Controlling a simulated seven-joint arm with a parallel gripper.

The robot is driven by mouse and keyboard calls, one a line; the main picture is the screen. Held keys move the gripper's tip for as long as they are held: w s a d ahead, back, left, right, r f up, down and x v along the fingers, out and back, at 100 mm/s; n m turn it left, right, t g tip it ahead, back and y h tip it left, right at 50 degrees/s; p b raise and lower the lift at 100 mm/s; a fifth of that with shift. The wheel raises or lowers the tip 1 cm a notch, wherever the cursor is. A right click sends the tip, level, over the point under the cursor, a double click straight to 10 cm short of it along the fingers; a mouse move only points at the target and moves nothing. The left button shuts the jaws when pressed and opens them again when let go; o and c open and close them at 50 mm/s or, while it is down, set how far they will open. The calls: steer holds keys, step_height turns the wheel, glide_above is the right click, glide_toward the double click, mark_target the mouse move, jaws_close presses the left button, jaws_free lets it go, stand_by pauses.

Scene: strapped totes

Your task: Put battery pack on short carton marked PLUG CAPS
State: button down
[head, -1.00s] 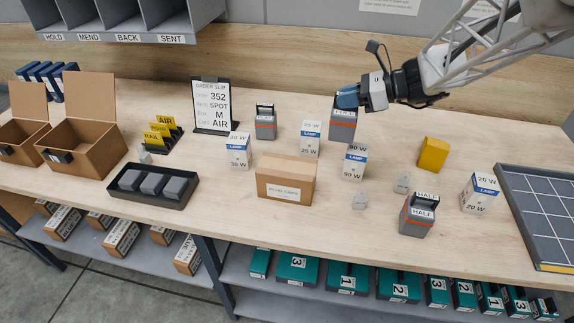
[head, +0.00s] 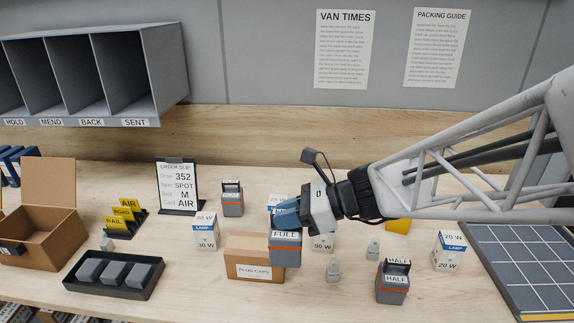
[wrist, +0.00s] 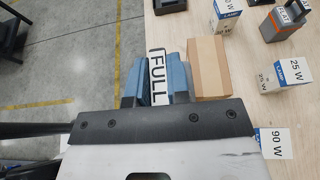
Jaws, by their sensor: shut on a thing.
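A grey battery pack (head: 285,250) with an orange band and a FULL label hangs upright in my gripper (head: 285,216). The gripper's blue fingers are shut on its top. In the wrist view the FULL label (wrist: 156,78) shows between the fingers (wrist: 158,84). The short brown carton marked PLUG CAPS (head: 252,262) stands on the bench; the pack overlaps its right end in the head view. In the wrist view the carton (wrist: 208,66) lies just right of the fingers. The pack's underside is hidden, and I cannot tell its exact height.
Lamp boxes stand around the carton: 30 W (head: 205,233) behind left, 90 W (head: 323,243) to the right. A HALF battery pack (head: 392,285) stands at front right, another pack (head: 232,203) behind. A black tray (head: 150,284) with grey blocks is at left.

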steer(key=s, duration=0.5)
steer(key=shift+a+f, duration=0.25)
steer(key=shift+a, duration=0.05)
steer(key=shift+w, duration=0.1)
steer(key=w+a, duration=0.4)
steer(key=w, duration=0.3)
steer(key=w+a+f, duration=0.1)
steer(key=w+a, duration=0.2)
steer(key=w, duration=0.3)
steer(key=shift+w+a+f, duration=0.2)
steer(key=shift+w+a, duration=0.2)
steer(key=shift+f, duration=0.1)
steer(key=shift+f, duration=1.7)
steer(key=shift+f, duration=0.1)
steer(key=c, duration=1.1)
jaws_free()
steer(key=shift+f, duration=0.1)
